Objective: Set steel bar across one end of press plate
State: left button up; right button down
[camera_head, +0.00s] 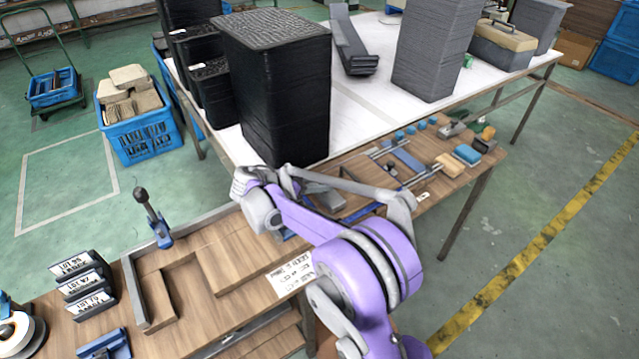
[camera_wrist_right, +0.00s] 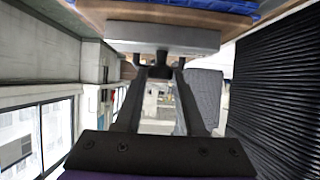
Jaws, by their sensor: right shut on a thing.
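In the right wrist view a flat grey steel bar (camera_wrist_right: 165,38) lies across the upper part. The two dark fingers of my right gripper (camera_wrist_right: 155,72) close in on a dark stub at its middle and are shut on it. A wooden surface with a blue edge shows beyond the bar; whether they touch cannot be told. In the head view my purple right arm reaches over the bench and hides most of the gripper and the bar. I cannot surely pick out the press plate. My left gripper is not in view.
Tall black stacks (camera_head: 275,85) stand on the white table behind my arm. The wooden bench holds an L-shaped frame (camera_head: 150,300), lettered plates (camera_head: 83,285), a lever (camera_head: 152,220) and a paper label (camera_head: 292,275). Small blocks and tools (camera_head: 465,153) lie at the bench's right end.

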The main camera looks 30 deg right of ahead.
jog(key=c, duration=0.5)
grip_release()
jog(key=w+v, duration=0.1)
jog(key=v, duration=1.1)
jog(key=s+d+f+n+t+y, duration=0.1)
jog(key=s+f+n+y, duration=0.2)
jog(key=s+n+y, duration=0.9)
jog(key=s+a+f+n+t, duration=0.1)
jog(key=s+a+f+n, duration=0.1)
jog(key=s, duration=0.7)
jog(key=s+a+f+n+t, duration=0.2)
jog(key=s+a+f+n, duration=0.1)
jog(key=s, duration=0.6)
jog(key=shift+s+a+f, duration=0.3)
jog(key=shift+s+f, duration=0.05)
jog(key=shift+f, duration=0.5)
